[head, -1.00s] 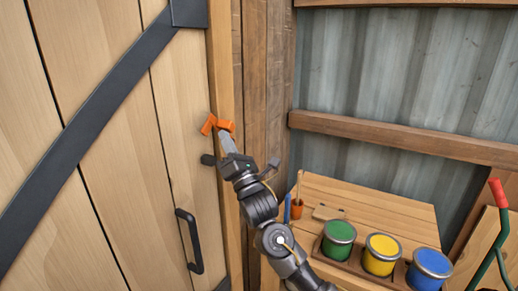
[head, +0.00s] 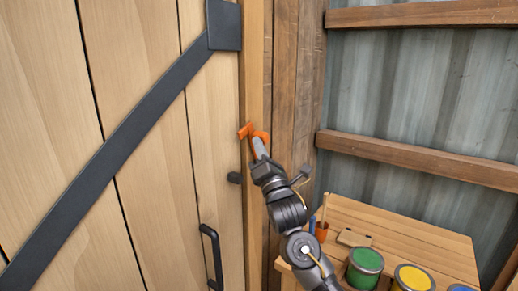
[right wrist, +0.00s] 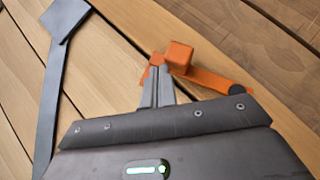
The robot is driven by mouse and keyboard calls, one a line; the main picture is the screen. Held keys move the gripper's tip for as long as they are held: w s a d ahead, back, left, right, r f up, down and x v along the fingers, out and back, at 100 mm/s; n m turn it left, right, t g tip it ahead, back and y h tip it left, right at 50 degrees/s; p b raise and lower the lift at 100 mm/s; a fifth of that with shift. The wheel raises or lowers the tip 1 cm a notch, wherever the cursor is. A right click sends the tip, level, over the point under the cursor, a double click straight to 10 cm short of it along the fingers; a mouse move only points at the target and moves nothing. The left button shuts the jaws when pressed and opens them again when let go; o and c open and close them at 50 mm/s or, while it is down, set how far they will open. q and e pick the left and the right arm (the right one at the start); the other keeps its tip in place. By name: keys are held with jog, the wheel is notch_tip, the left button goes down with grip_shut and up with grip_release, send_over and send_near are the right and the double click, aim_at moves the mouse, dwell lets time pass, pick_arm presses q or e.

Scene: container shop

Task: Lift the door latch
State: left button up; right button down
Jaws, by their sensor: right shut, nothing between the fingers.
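The orange door latch (head: 245,131) shows beside the door's right edge. In the right wrist view, the latch (right wrist: 205,77) is an orange bar with a square block at one end and a dark round piece at the other. My right gripper (head: 258,143) is shut, its tips at the orange block. In the right wrist view, its narrow grey fingers (right wrist: 158,88) overlap the latch; I cannot tell exactly where they touch. The wooden door (head: 155,140) looks closed against the post. My left gripper is not in view.
A wooden bench (head: 405,225) with green (head: 365,268) and yellow (head: 411,279) paint cans stands at the right. A corrugated wall (head: 430,90) is behind it.

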jog(key=shift+d+r, duration=0.15)
jog(key=shift+r, duration=0.1)
jog(key=s+a+f+b, duration=0.1)
jog(key=s+f+b, duration=0.3)
jog(key=s, duration=0.8)
jog(key=shift+s+a+f+b, duration=0.15)
jog(key=shift+s+a+b, duration=0.1)
jog(key=shift+b, duration=0.15)
